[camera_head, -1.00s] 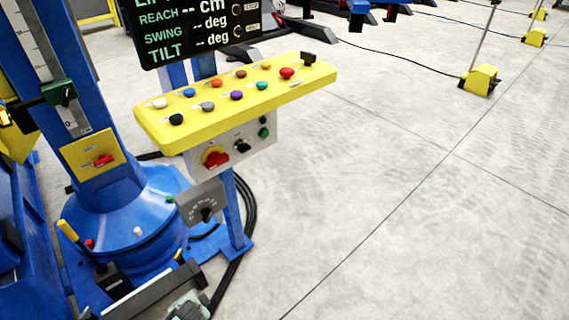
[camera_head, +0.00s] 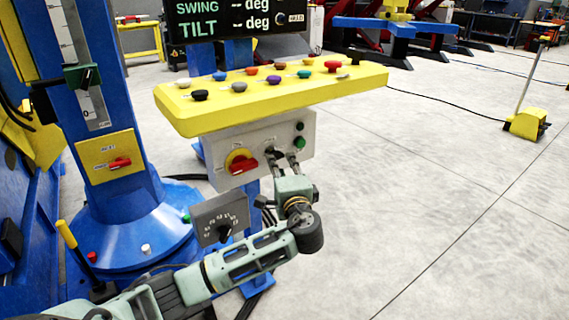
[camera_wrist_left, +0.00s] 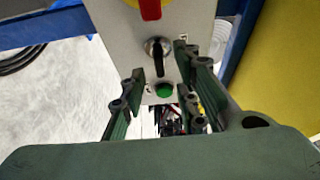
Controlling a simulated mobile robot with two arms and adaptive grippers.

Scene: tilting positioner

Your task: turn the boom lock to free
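A grey control box (camera_head: 222,150) hangs under the yellow button desk. On it are a red rotary handle (camera_head: 243,165) on a yellow disc, a black selector knob (camera_head: 269,153) and green buttons. A yellow plate (camera_head: 96,153) with a red lever (camera_head: 120,162) is on the blue column. Labels are too small to read, so I cannot tell which control is the boom lock. My left gripper (camera_head: 287,161) is open, its fingers pointing at the box near the black knob. In the left wrist view the black knob (camera_wrist_left: 158,48) lies ahead between the fingers, its bar roughly upright.
The yellow desk (camera_head: 270,95) with several coloured buttons overhangs the box. A grey dial plate (camera_head: 219,215) stands low, close to my left forearm. A yellow-handled lever (camera_head: 68,236) is at the lower left.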

